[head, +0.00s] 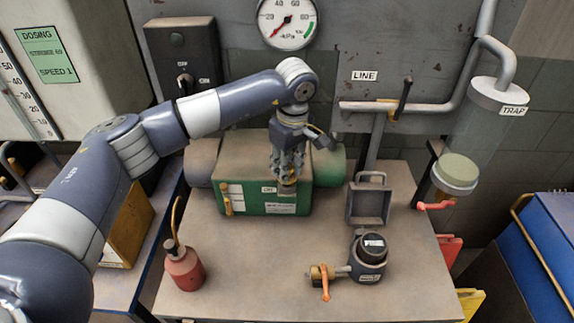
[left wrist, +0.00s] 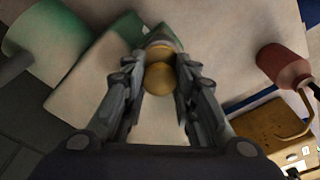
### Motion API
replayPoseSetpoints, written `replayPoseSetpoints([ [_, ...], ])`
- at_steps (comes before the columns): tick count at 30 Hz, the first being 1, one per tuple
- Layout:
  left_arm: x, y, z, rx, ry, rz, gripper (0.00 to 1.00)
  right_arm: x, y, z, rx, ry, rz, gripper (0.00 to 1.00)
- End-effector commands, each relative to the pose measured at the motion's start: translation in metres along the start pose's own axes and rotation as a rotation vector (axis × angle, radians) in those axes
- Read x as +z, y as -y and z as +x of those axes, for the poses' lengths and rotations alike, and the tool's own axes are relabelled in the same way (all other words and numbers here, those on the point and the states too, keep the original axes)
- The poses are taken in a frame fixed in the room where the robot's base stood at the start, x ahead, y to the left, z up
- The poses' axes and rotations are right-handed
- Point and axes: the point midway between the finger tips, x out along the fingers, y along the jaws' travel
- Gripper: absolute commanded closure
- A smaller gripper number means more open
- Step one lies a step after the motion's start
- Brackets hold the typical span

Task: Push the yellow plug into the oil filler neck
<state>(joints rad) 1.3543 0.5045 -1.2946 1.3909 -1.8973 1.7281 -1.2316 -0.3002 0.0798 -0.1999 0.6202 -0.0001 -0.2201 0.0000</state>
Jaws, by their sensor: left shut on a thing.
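The yellow plug (left wrist: 158,78) shows in the left wrist view as a rounded yellow body between my left fingers. My left gripper (left wrist: 160,95) is shut on it. In the head view my left gripper (head: 287,172) points down over the front of the green and beige pump housing (head: 235,165), by its oil label (head: 269,189). A pale grey collar, seemingly the oil filler neck (left wrist: 160,43), shows just beyond the plug in the left wrist view. I cannot tell how deep the plug sits in it. My right gripper is not in view.
A red oil can (head: 184,268) stands at the front left of the bench (head: 230,290). A grey open holder (head: 370,203) and a dark capped fitting with an orange-handled valve (head: 367,258) stand to the right. A pipe and glass trap (head: 480,125) rise behind. The front middle is clear.

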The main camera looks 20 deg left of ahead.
Motion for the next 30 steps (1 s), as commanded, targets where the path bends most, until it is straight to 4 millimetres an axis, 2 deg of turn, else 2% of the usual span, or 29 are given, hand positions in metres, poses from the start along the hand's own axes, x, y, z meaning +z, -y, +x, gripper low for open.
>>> replayPoseSetpoints([
  [26, 0.002, 0.000, 0.017, -0.001, 0.000, -0.001, 1.00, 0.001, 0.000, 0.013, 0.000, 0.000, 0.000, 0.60],
  [27, 0.001, 0.000, 0.016, 0.000, 0.000, -0.001, 0.65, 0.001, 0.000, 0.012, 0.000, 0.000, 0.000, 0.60],
  [29, 0.001, 0.000, 0.016, 0.000, 0.000, -0.001, 0.51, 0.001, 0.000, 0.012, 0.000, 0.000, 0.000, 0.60],
  [30, 0.002, 0.000, 0.016, 0.000, 0.000, -0.001, 0.50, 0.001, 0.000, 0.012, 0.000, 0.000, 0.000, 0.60],
])
